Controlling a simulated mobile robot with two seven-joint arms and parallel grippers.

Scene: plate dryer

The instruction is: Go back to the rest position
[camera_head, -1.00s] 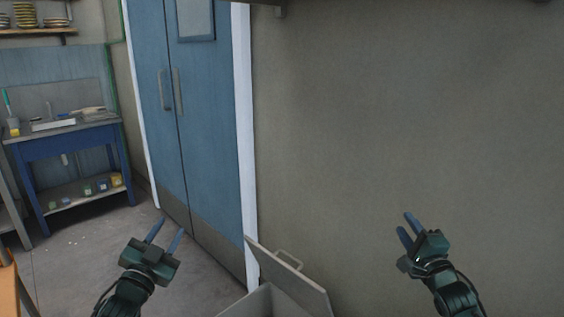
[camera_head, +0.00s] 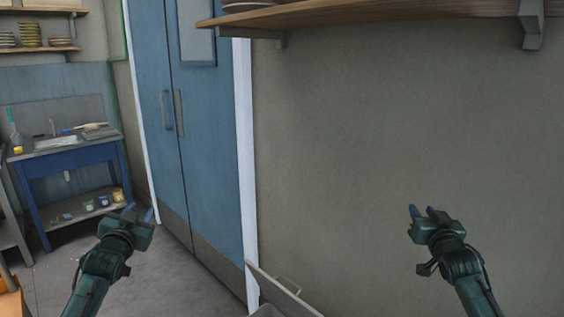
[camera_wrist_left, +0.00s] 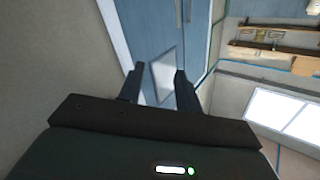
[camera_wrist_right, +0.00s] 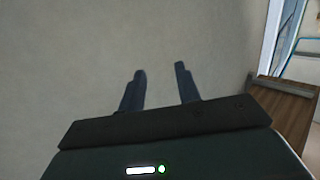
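My left gripper (camera_head: 140,214) is raised in the lower left of the head view, in front of the floor and the blue doors. In the left wrist view its two fingers (camera_wrist_left: 159,88) are apart with nothing between them. My right gripper (camera_head: 422,211) is raised at the lower right of the head view, in front of the bare wall. In the right wrist view its fingers (camera_wrist_right: 160,88) are apart and empty. Neither gripper touches anything.
A wooden shelf (camera_head: 400,16) with plates juts from the wall at the top. A box with a raised lid (camera_head: 283,292) stands low at the bottom middle. Blue double doors (camera_head: 205,140) and a blue workbench (camera_head: 75,160) are at the left. The wall between the grippers is clear.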

